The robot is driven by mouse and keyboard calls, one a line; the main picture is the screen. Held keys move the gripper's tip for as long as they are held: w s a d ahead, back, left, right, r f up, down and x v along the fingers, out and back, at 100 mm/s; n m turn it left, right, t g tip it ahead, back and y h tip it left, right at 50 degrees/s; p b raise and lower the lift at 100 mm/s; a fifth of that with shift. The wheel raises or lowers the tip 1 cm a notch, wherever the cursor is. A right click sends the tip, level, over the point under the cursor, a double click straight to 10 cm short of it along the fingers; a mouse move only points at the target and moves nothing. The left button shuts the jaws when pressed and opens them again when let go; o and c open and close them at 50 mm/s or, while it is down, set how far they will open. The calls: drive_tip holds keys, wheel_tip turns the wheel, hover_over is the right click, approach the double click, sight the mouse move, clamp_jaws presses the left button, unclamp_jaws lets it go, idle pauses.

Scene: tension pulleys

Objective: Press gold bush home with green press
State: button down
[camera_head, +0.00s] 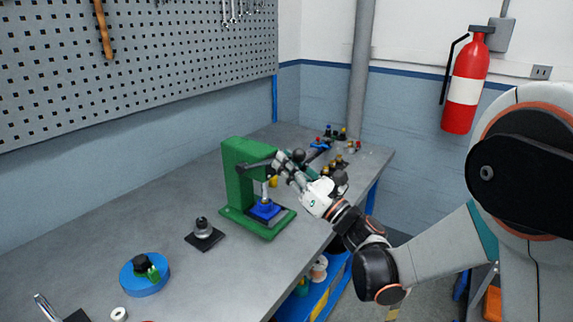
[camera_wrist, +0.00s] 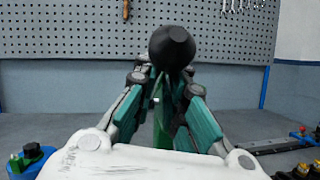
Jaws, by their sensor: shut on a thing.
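The green press (camera_head: 236,178) stands on the bench in the head view. A blue block (camera_head: 265,209) sits on its base under the silver ram (camera_head: 264,189). A small gold-yellow piece (camera_head: 273,181) shows just right of the ram; I cannot tell whether it is the gold bush. My gripper (camera_head: 286,164) is at the press's dark lever, beside its black ball knob (camera_head: 298,156). In the wrist view, my gripper's teal fingers (camera_wrist: 163,82) are closed in on the lever just below the black ball (camera_wrist: 172,48). The lever's shaft is mostly hidden by the fingers.
A silver part on a black plate (camera_head: 203,234) and a blue round holder (camera_head: 146,274) stand on the bench left of the press. Several small coloured parts (camera_head: 335,135) stand at the back right. A pegboard (camera_head: 140,60) hangs behind. The bench between them is clear.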

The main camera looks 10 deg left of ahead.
drive_tip(key=shift+d+f, duration=0.1)
drive_tip(key=c, duration=1.6)
unclamp_jaws()
drive_tip(key=shift+w, duration=0.2)
drive_tip(key=shift+c, duration=0.2)
drive_tip(key=shift+s, duration=0.1)
drive_tip(key=v, duration=1.2)
